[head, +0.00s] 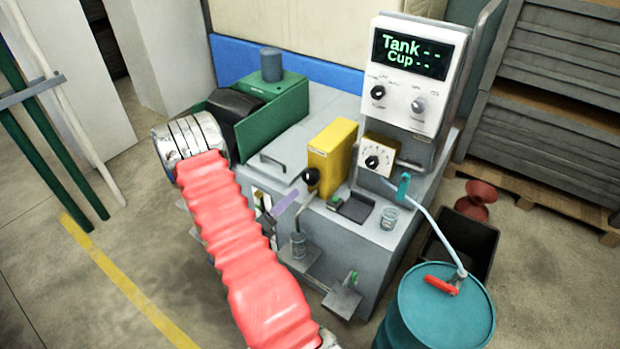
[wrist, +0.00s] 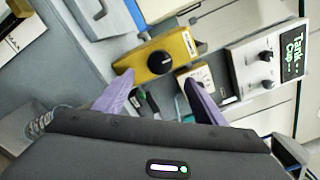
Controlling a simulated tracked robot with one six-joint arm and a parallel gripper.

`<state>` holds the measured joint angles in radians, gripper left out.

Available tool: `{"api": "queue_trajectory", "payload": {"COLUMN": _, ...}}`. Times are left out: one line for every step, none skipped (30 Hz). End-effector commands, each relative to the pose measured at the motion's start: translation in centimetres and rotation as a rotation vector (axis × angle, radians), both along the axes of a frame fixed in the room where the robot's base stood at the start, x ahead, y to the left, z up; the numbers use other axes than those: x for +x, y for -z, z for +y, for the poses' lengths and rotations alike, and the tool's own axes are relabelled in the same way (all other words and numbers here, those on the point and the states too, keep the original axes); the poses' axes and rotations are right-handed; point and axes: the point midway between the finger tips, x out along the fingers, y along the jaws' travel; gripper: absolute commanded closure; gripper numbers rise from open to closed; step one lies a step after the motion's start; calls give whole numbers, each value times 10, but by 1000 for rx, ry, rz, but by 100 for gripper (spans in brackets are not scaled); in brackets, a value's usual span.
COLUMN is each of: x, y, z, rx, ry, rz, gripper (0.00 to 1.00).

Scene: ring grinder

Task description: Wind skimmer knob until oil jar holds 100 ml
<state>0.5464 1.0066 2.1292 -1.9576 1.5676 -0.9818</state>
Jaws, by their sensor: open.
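A yellow box (head: 335,150) stands on the grey machine top, with a round black knob (head: 312,176) on its lower front. In the wrist view the black knob (wrist: 161,62) lies ahead of my gripper. My gripper (wrist: 160,92) is open, its two purple fingers apart with nothing held between them. In the head view a purple finger shows near the knob; the rest is mostly hidden by my red-sleeved arm. A small clear cup (head: 389,218) stands on the machine's front ledge.
A display (head: 410,54) reads "Tank --" and "Cup --", with two knobs below. A small white dial box (head: 375,160) stands right of the yellow box. A teal drum (head: 435,310) with a pump pipe and a black bin (head: 462,240) stand at right.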

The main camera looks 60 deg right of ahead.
Motion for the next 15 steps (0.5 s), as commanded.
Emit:
{"api": "queue_trajectory", "payload": {"x": 0, "y": 2, "z": 0, "rx": 0, "ry": -3, "rz": 6, "gripper": 35}}
{"api": "queue_trajectory", "payload": {"x": 0, "y": 2, "z": 0, "rx": 1, "ry": -4, "rz": 8, "gripper": 35}}
{"api": "queue_trajectory", "payload": {"x": 0, "y": 2, "z": -1, "rx": 0, "ry": -5, "rz": 8, "gripper": 35}}
{"api": "queue_trajectory", "payload": {"x": 0, "y": 2, "z": -1, "rx": 0, "ry": -5, "rz": 8, "gripper": 35}}
{"api": "queue_trajectory", "payload": {"x": 0, "y": 2, "z": 0, "rx": 0, "ry": -5, "rz": 7, "gripper": 35}}
{"api": "queue_trajectory", "payload": {"x": 0, "y": 2, "z": 0, "rx": -1, "ry": -5, "rz": 7, "gripper": 35}}
{"api": "queue_trajectory", "payload": {"x": 0, "y": 2, "z": 0, "rx": 0, "ry": -4, "rz": 7, "gripper": 35}}
{"api": "queue_trajectory", "payload": {"x": 0, "y": 2, "z": 0, "rx": 0, "ry": -4, "rz": 6, "gripper": 35}}
{"api": "queue_trajectory", "payload": {"x": 0, "y": 1, "z": -1, "rx": 0, "ry": -4, "rz": 6, "gripper": 35}}
{"api": "queue_trajectory", "payload": {"x": 0, "y": 1, "z": -1, "rx": 0, "ry": -4, "rz": 6, "gripper": 35}}
{"api": "queue_trajectory", "payload": {"x": 0, "y": 1, "z": -1, "rx": 0, "ry": -4, "rz": 6, "gripper": 35}}
{"api": "queue_trajectory", "payload": {"x": 0, "y": 1, "z": -2, "rx": 0, "ry": -3, "rz": 5, "gripper": 35}}
{"api": "queue_trajectory", "payload": {"x": 0, "y": 1, "z": -3, "rx": 0, "ry": -3, "rz": 5, "gripper": 35}}
{"api": "queue_trajectory", "payload": {"x": 0, "y": 1, "z": -4, "rx": 0, "ry": -3, "rz": 5, "gripper": 35}}
{"api": "queue_trajectory", "payload": {"x": -1, "y": 1, "z": -6, "rx": 0, "ry": -3, "rz": 5, "gripper": 35}}
